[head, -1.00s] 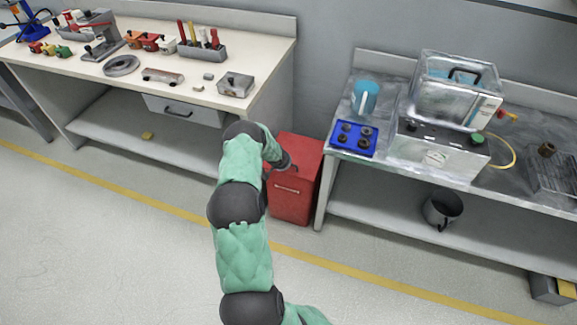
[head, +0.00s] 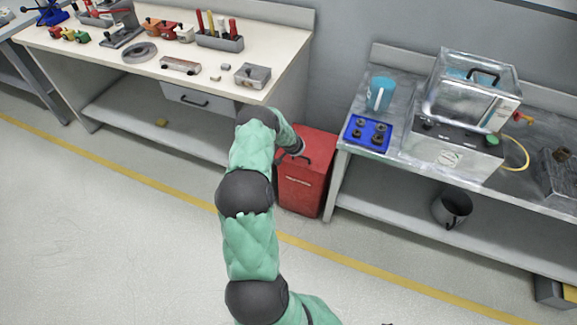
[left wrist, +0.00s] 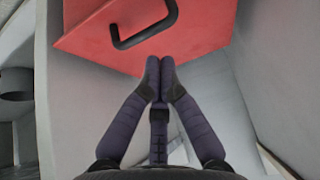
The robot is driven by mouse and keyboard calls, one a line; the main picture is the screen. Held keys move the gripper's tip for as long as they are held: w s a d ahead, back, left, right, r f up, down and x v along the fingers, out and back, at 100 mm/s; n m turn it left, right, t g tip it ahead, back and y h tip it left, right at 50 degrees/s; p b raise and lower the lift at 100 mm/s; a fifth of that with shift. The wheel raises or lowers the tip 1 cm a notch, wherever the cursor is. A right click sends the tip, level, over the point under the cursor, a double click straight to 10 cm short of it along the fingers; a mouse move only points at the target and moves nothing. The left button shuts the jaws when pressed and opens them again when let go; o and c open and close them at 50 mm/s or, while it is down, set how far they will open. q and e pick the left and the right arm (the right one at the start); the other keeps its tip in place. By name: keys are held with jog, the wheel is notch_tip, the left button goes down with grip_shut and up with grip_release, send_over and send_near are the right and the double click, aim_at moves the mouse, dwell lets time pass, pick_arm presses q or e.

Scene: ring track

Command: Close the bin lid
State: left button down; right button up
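The red bin (head: 304,190) stands on the floor between two benches. Its lid (head: 318,143) looks level or nearly so in the head view; I cannot tell whether a gap remains under it. In the left wrist view the red lid (left wrist: 190,40) with its black handle (left wrist: 146,32) fills the top centre. My left gripper (left wrist: 160,66) has its fingertips together with nothing between them, at the lid's lower edge in that picture. In the head view the left gripper (head: 297,149) is small and partly covers the lid. My right gripper is not in view.
A white-topped bench (head: 120,62) with tools stands left of the bin. A grey bench (head: 400,165) with a blue tray (head: 368,134) and a metal machine (head: 455,150) stands close on the right. The floor in front is clear.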

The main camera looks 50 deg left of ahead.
pick_arm(q)
jog(key=s+d+f, duration=0.1)
jog(key=s+d, duration=0.4)
jog(key=s, duration=0.2)
jog(key=shift+s+f+p, duration=0.4)
jog(key=shift+p, duration=0.05)
jog(key=w+d+f+m+g+h+p, duration=0.1)
jog(key=w+d+h, duration=0.15)
jog(key=d, duration=1.25)
jog(key=w+d+f+m+h+p, duration=0.1)
jog(key=d+h, duration=0.2)
jog(key=d, duration=1.1)
jog(key=s+d+r+m+g+h, duration=0.1)
jog(key=s+d+r+g, duration=0.1)
jog(key=s+d, duration=0.6)
jog(key=s+d+r+g+h+p, duration=0.1)
jog(key=s+d+r+g, duration=0.1)
jog(key=s+d, duration=0.7)
jog(key=d+r, duration=0.1)
jog(key=d, duration=0.3)
jog(key=shift+d+r+m, duration=0.15)
jog(key=shift+r+m, duration=0.2)
jog(key=shift+m, duration=0.05)
